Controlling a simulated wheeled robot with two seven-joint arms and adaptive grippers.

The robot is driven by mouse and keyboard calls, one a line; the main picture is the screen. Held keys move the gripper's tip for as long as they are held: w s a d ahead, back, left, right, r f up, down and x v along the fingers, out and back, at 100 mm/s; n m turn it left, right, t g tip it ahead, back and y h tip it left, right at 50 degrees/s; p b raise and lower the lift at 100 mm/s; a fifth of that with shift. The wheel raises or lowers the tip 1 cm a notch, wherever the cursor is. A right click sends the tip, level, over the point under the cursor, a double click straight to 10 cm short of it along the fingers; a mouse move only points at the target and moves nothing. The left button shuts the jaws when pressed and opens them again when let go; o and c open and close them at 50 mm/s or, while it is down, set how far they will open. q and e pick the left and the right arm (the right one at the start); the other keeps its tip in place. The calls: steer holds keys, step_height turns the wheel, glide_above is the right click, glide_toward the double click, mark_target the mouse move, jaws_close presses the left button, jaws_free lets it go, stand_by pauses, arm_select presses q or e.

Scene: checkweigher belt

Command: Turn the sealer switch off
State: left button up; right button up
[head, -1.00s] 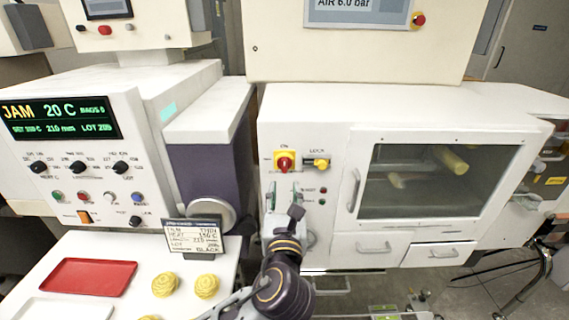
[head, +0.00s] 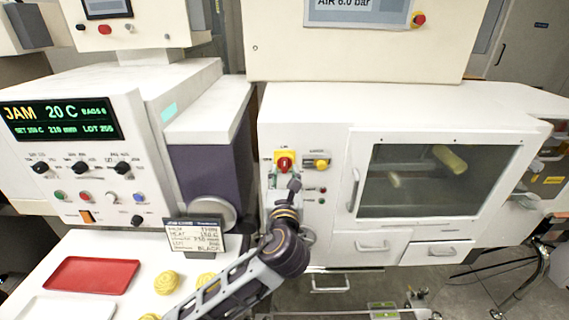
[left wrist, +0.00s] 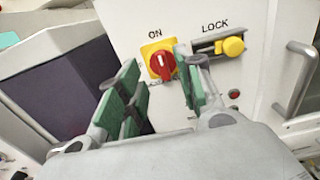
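The sealer switch (head: 285,163) is a red rotary knob on a yellow plate, on the front of the white cabinet. In the left wrist view the red knob (left wrist: 162,66) stands roughly upright below the word ON. My left gripper (left wrist: 157,62) is open, with green-padded fingers on either side of the knob in that view; I cannot tell whether they touch it. In the head view my left gripper (head: 281,182) is at the panel, just below the switch, partly hidden by its own wrist. My right gripper is not in view.
A yellow LOCK slide (left wrist: 233,46) sits right of the switch, with small red and green lights below. A windowed door (head: 440,180) with a handle is further right. A label card (head: 194,235), red tray (head: 92,273) and yellow rolls (head: 166,282) are at the left.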

mark_target(284, 163)
arm_select(q)
steer(key=shift+w+p, duration=0.5)
steer(key=shift+w, duration=2.55)
jaws_close()
